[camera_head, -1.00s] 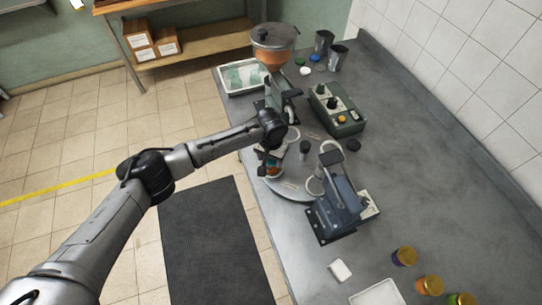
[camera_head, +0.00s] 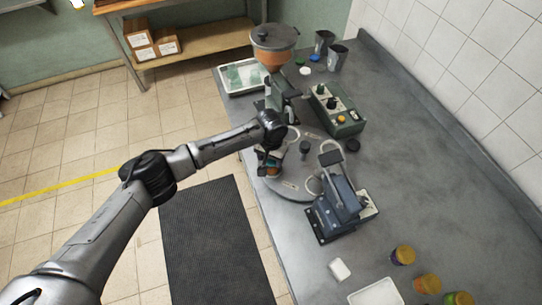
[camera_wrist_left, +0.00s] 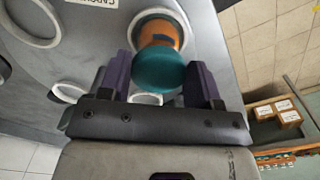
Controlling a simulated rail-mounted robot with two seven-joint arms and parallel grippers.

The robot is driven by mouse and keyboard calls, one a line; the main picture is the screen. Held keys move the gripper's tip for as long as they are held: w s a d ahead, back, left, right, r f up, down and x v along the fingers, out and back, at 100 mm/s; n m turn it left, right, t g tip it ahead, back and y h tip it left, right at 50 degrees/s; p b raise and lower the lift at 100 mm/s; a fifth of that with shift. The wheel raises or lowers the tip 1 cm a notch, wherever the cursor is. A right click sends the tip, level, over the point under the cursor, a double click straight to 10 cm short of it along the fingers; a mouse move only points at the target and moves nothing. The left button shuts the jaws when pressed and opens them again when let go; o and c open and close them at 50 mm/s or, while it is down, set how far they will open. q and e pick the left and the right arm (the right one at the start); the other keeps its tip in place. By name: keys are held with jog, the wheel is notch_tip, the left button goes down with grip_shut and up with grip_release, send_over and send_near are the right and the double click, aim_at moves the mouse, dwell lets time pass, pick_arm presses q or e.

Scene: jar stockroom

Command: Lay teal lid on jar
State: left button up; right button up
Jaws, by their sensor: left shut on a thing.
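The teal lid (camera_wrist_left: 158,70) sits between the purple fingers of my left gripper (camera_wrist_left: 160,78) in the left wrist view, and the gripper is shut on it. The jar (camera_wrist_left: 160,33), with orange contents and a dark patch on its side, stands right behind the lid. The lid overlaps the jar's mouth; I cannot tell whether it touches the rim. In the head view my left gripper (camera_head: 268,160) is over the near-left side of the round turntable (camera_head: 290,188), and the arm partly hides the jar and lid. My right gripper is not in view.
White rings (camera_wrist_left: 35,22) lie on the turntable around a central knob (camera_head: 305,149). A blue-grey press (camera_head: 338,207) stands at its right, a hopper (camera_head: 274,45) behind, and a green control box (camera_head: 336,110) at the back. Lidded jars (camera_head: 427,284) stand front right.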

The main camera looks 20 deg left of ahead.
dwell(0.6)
pick_arm(q)
jog(key=shift+f, duration=0.25)
jog(key=shift+p, duration=0.3)
jog(key=shift+f, duration=0.35)
dwell(0.7)
jog(key=shift+p, duration=0.6)
dwell(0.4)
jog(key=o, duration=1)
jog(key=shift+c, duration=0.2)
jog(key=shift+o, duration=0.4)
